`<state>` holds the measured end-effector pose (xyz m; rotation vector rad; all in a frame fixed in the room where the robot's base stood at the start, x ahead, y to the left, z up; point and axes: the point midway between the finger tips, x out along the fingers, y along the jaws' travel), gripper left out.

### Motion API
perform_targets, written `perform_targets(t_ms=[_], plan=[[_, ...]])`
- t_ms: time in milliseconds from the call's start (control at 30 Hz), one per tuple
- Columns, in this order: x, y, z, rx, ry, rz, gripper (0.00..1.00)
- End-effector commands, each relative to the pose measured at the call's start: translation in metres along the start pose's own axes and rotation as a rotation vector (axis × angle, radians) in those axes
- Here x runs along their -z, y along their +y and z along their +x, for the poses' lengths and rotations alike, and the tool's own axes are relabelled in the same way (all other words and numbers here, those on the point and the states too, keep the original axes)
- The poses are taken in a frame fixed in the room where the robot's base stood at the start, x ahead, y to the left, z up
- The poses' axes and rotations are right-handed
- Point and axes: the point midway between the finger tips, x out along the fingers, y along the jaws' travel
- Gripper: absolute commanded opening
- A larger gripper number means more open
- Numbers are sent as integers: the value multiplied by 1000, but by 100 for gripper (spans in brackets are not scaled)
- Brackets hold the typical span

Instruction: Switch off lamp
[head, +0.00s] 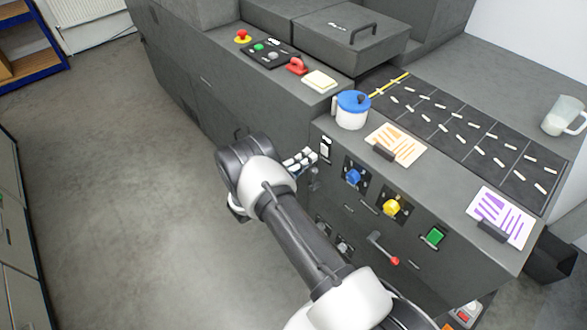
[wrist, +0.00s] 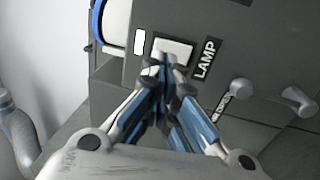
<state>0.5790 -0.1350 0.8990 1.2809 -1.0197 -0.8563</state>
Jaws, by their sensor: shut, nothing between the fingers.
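The lamp switch is a pale rocker (wrist: 174,49) on the dark cabinet face, beside a "LAMP" label (wrist: 206,59) in the wrist view. A small bright white rectangle (wrist: 140,42) sits left of the rocker. In the head view the switch plate (head: 325,148) is on the cabinet front below the blue-lidded pot. My gripper (wrist: 167,72) is shut and empty, with its fingertips over the lower edge of the rocker in the picture. I cannot tell whether they touch it. The head view shows my gripper (head: 304,157) just left of the plate.
A blue-lidded pot (head: 351,113) stands on the counter edge above the switch. Blue (head: 353,176) and yellow (head: 392,207) knobs, a green switch (head: 433,237) and a red-tipped lever (head: 384,250) are nearby on the front. Floor at left is clear.

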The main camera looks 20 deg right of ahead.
Motion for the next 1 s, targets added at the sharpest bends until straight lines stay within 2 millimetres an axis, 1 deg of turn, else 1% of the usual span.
perform_targets(t_ms=[33, 100, 267, 667, 800, 867, 1000], plan=[[-1, -1, 9, 0, -3, 0, 0], [-1, -1, 18, 0, -3, 0, 0], [0, -1, 31, 1, -1, 0, 0], [0, 0, 34, 2, 0, 0, 0], [0, 7, 42, 68, -2, 3, 0], [0, 3, 42, 77, 0, -1, 0], [0, 2, 41, 76, -1, 0, 0]])
